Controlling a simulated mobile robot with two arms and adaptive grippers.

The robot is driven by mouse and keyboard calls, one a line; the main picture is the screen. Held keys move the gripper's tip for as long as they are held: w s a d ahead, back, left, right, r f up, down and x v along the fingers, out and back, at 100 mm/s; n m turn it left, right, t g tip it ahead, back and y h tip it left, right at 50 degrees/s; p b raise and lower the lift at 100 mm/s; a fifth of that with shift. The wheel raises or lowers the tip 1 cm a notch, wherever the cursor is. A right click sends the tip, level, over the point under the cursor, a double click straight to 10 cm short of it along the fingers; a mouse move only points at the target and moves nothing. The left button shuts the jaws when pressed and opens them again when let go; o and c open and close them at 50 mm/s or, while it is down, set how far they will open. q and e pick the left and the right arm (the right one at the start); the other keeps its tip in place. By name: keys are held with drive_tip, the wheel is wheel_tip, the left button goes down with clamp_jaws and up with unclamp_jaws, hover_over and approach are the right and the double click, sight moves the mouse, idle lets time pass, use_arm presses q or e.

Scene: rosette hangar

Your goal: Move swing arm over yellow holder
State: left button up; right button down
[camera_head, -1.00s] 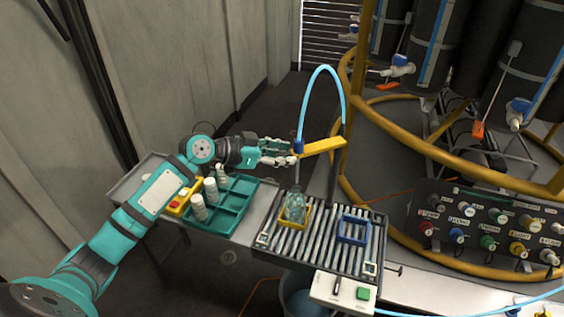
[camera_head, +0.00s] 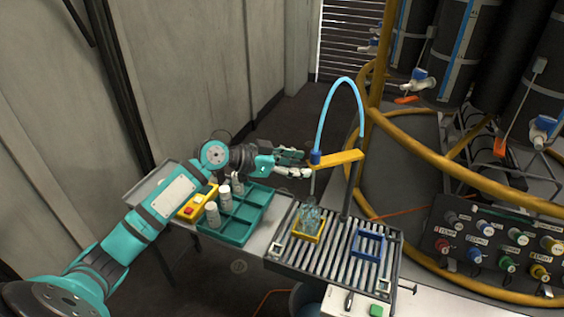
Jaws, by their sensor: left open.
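The yellow swing arm (camera_head: 340,159) reaches left from its upright post, with a blue nozzle fitting (camera_head: 316,158) at its free end and a light-blue hose looping above. The nozzle end stands above the yellow holder (camera_head: 296,233) on the roller conveyor. A clear bottle (camera_head: 312,217) sits in the yellow holder. My left gripper (camera_head: 301,163) is open, its fingers just left of the nozzle end; I cannot tell whether they touch it. My right gripper is not in view.
A blue holder (camera_head: 369,243) stands on the conveyor (camera_head: 338,251) right of the yellow one. A green tray (camera_head: 240,229) with white bottles and a yellow button box (camera_head: 197,202) lie left. A yellow rosette frame (camera_head: 425,152) and control panel (camera_head: 490,240) stand right.

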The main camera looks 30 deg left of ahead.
use_arm(q)
drive_tip(key=v, duration=1.1)
drive_tip(key=shift+r, duration=0.2)
drive_tip(key=shift+s+f, duration=0.1)
